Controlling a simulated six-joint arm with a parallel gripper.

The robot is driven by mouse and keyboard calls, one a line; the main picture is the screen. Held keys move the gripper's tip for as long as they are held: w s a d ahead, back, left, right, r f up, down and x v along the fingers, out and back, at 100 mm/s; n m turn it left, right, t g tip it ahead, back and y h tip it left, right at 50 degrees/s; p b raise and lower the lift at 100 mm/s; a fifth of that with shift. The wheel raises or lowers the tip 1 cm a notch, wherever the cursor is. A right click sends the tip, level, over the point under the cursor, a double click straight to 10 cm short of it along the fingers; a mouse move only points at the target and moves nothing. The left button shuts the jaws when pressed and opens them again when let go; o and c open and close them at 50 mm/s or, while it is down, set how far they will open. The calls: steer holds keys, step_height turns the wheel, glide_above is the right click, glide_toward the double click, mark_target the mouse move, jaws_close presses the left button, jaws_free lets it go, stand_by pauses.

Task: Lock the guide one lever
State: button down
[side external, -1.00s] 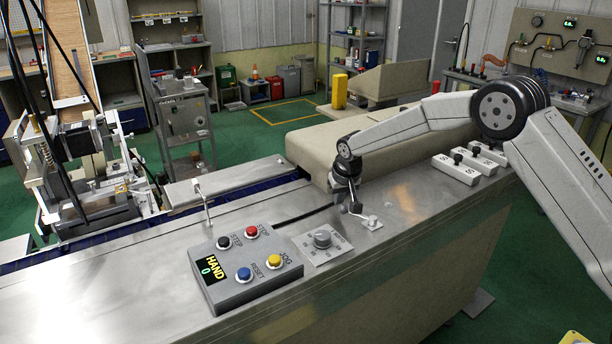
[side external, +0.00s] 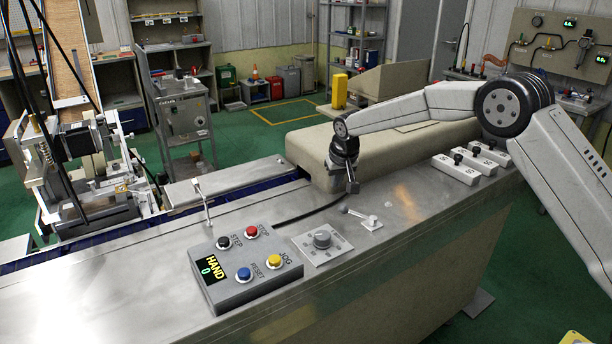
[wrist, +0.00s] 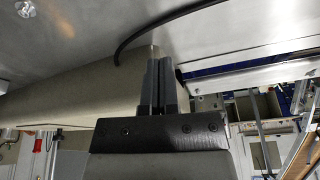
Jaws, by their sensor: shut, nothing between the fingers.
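A small metal lever (side external: 357,214) sits on a square plate on the steel bench top, in the side view. Its arm points left from a round pivot to a knob; I cannot read any label on it. My gripper (side external: 352,188) hangs above and behind the lever, apart from it, fingers pointing down. In the wrist view the fingers of my gripper (wrist: 160,62) are together with nothing held between them. A bit of shiny metal hardware (wrist: 25,9) shows at the wrist view's upper left corner; I cannot tell whether it is the lever.
A dial plate (side external: 322,242) and a grey button box (side external: 245,270) lie left of the lever. A beige cover (side external: 390,155) stands behind my gripper. Black knobs on white blocks (side external: 470,162) are to the right. A black cable (side external: 305,215) crosses the bench. A thin upright rod (side external: 206,203) stands farther left.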

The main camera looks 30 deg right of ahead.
steer(key=shift+d+v, duration=0.2)
steer(key=shift+v, duration=2.25)
steer(key=shift+s, duration=0.15)
steer(key=s+f+n, duration=0.1)
steer(key=s+f, duration=0.1)
steer(key=s, duration=1.4)
steer(key=s+f+n+y, duration=0.1)
steer(key=s+f+n, duration=0.1)
steer(key=s, duration=1.4)
steer(key=shift+s+a+f+g, duration=0.3)
steer(key=shift+f+g, duration=0.1)
steer(key=shift+f, duration=0.45)
